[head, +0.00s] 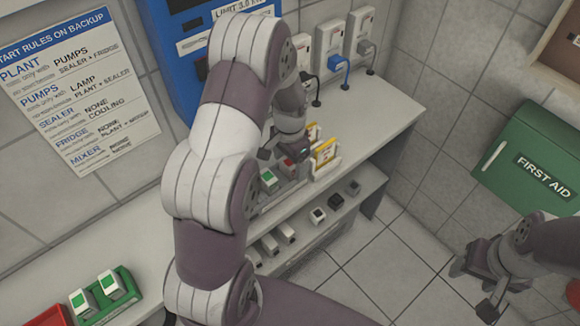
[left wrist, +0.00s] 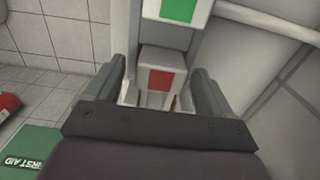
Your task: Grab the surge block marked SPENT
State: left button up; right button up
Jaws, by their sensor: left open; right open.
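A white block with a red square (left wrist: 161,76) sits in a rack in the left wrist view; I cannot read any SPENT marking on it. My left gripper (left wrist: 157,92) is open, with its fingers on either side of this block; whether they touch it is unclear. In the head view my left gripper (head: 284,155) is over the rack on the bench, and it partly hides the red-marked block (head: 288,167). A green-marked block (head: 268,181) stands beside it and also shows in the left wrist view (left wrist: 178,9). My right gripper (head: 486,284) is open and empty at the right.
A green tray (head: 108,314) with two green-marked blocks and a red tray (head: 52,318) are at the lower left. Yellow-labelled cards (head: 325,152) stand right of the gripper. Several small items (head: 319,215) lie on the lower shelf. A first aid box (head: 530,170) hangs at right.

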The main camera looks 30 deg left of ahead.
pick_arm(q)
jog(key=shift+f, duration=0.4)
jog(key=c, duration=1.1)
